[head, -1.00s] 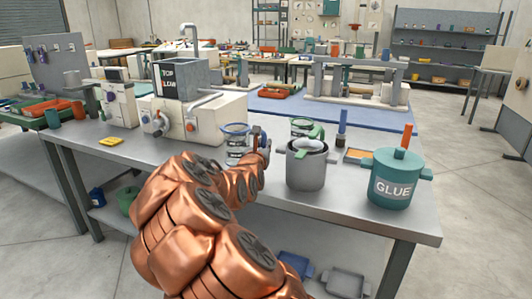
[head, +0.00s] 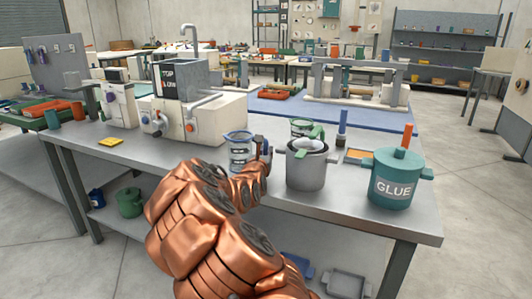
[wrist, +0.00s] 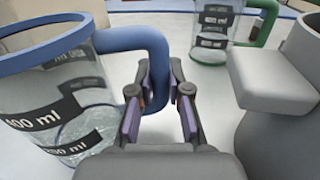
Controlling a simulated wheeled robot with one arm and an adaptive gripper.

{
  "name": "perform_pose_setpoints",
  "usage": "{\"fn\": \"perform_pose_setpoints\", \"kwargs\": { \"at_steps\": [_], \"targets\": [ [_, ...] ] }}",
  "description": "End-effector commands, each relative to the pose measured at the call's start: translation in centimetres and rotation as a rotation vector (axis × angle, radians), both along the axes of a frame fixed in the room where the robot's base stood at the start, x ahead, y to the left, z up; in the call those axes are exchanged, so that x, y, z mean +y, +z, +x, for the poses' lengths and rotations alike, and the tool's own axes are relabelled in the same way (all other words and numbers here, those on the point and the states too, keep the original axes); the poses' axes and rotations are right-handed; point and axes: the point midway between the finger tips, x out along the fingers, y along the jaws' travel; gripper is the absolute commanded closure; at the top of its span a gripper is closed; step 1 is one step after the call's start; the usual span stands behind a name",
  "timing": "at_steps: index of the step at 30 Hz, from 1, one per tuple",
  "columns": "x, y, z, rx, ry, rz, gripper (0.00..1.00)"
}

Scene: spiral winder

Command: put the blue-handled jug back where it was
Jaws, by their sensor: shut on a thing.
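The blue-handled jug (head: 240,152) is a clear measuring jug with a blue rim and black ml labels. It appears upright at the bench's front middle; I cannot tell if its base touches the top. In the wrist view the jug (wrist: 50,95) fills the left side, its blue handle (wrist: 150,45) reaching between the fingers. My gripper (wrist: 160,112) is shut on that handle; in the head view my gripper (head: 262,150) is right of the jug. The lower handle is partly hidden by the fingers.
Right of my gripper stands a grey pot (head: 306,170), close to it. A green-handled jug (head: 301,128) is behind the pot. A teal glue pot (head: 397,180) stands farther right. The winder machine (head: 205,110) is behind left. Bare bench top (head: 165,155) lies left of the jug.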

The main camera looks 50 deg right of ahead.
Motion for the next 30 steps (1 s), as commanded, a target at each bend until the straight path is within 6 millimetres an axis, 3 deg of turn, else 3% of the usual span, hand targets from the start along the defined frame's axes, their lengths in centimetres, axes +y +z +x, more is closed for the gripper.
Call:
{"fn": "perform_pose_setpoints", "kwargs": {
  "at_steps": [3,4,10,23,30],
  "targets": [
    [0.0,-0.2,0.0,0.001,0.0,0.002,1.0],
    [0.0,-0.3,0.0,0.0,0.0,0.001,0.8],
    [0.0,-0.3,0.0,0.0,0.0,0.001,0.59],
    [0.0,0.1,0.0,-0.001,0.001,-0.002,0.58],
    [2.3,0.1,-1.1,0.002,0.002,0.001,0.58]
  ]
}}
